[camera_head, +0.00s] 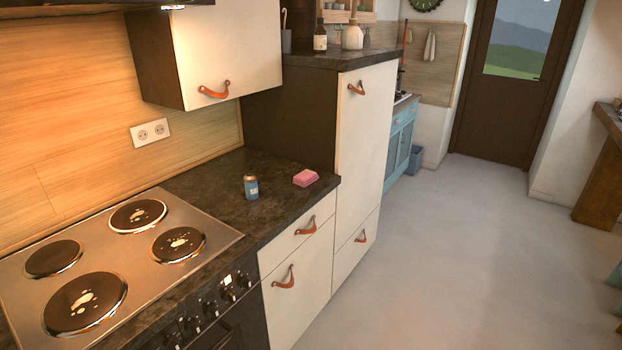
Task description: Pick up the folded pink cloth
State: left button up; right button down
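The folded pink cloth (305,178) lies as a small block on the dark countertop (215,195), close to its right front corner. Neither of my grippers is in the head view, and nothing touches the cloth.
A stove (120,250) with several hotplates lies to the left of the counter. A tall cabinet (362,140) rises just behind the cloth, and a wall cupboard (228,50) hangs above the counter. The grey floor (440,270) to the right is clear.

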aim_at(306, 178)
jog(key=z, duration=0.55)
jog(key=i, duration=0.85)
jog(key=z, duration=0.35)
